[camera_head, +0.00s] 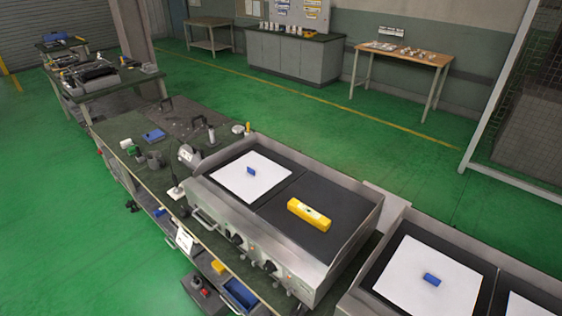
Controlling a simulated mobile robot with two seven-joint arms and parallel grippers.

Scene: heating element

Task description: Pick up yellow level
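The yellow level (309,215) lies flat on the dark right-hand plate (322,241) of the steel heating element (215,183). It lies at a slant, with its right end nearer the front. Nothing touches it from above. Neither my left nor my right gripper shows in the head view.
Left of the level, a white sheet (240,184) with a small blue block (251,171) lies on the same heater. A second heater (385,297) with another blue block (432,279) stands at the lower right. Raised steel walls edge both. The green floor (60,230) at left is mostly clear.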

